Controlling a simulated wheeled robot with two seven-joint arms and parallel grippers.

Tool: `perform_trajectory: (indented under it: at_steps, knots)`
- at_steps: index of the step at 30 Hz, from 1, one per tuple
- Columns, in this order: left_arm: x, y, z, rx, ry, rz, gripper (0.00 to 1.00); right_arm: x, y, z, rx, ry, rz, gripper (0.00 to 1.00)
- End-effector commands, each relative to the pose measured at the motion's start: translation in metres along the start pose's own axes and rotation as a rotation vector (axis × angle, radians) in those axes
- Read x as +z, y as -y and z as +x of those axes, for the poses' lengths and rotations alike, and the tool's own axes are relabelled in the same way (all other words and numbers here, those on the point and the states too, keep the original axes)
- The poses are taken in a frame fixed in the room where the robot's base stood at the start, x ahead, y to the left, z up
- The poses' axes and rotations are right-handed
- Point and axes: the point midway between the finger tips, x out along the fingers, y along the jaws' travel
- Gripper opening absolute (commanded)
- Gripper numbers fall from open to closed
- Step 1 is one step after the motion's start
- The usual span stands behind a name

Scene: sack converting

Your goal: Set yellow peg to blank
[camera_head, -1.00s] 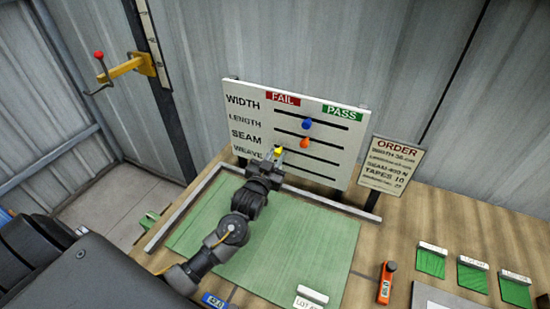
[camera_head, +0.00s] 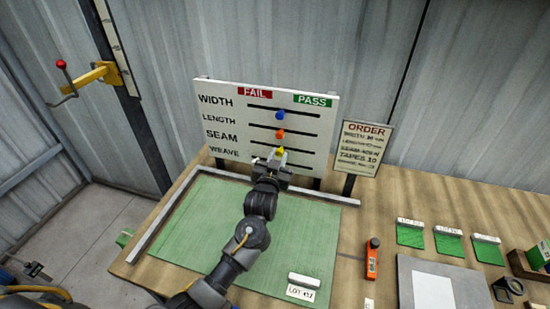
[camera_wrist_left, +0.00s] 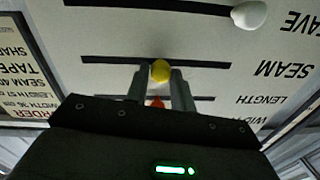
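The yellow peg (camera_head: 280,152) is on the SEAM row of the white board (camera_head: 222,88), about midway along its slot, below the orange and blue pegs. My left gripper (camera_head: 277,156) reaches up to the board with its fingers on either side of this peg. In the left wrist view, which sees the board upside down, the yellow peg (camera_wrist_left: 160,70) sits between the narrow-set fingertips (camera_wrist_left: 160,80), and they look shut on it. The gripper hides part of the WEAVE row in the head view. My right gripper is not in view.
The blue peg (camera_head: 280,115) and orange peg (camera_head: 280,134) are on rows above. A white peg (camera_wrist_left: 250,14) is on the WEAVE row, at the FAIL end. An order sign (camera_head: 361,148) stands to the right. A green mat (camera_head: 205,215) covers the table in front.

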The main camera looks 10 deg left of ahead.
Motion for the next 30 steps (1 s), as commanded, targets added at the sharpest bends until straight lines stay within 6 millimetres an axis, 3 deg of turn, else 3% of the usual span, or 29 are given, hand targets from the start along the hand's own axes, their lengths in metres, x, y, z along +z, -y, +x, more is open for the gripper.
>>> perform_trajectory:
  at_steps: [1, 4, 16, 30]
  knots:
    - [0.001, 0.000, 0.000, -0.001, 0.001, 0.000, 0.31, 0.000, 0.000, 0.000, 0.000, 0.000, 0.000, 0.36]
    - [0.000, 0.001, 0.000, -0.001, 0.000, 0.000, 0.44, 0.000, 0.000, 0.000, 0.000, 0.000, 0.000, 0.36]
    - [0.002, 0.002, -0.008, -0.003, -0.001, -0.001, 0.45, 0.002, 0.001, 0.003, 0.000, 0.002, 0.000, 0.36]
    - [0.002, 0.001, -0.092, -0.002, 0.000, -0.003, 0.45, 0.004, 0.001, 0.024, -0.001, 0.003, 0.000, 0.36]
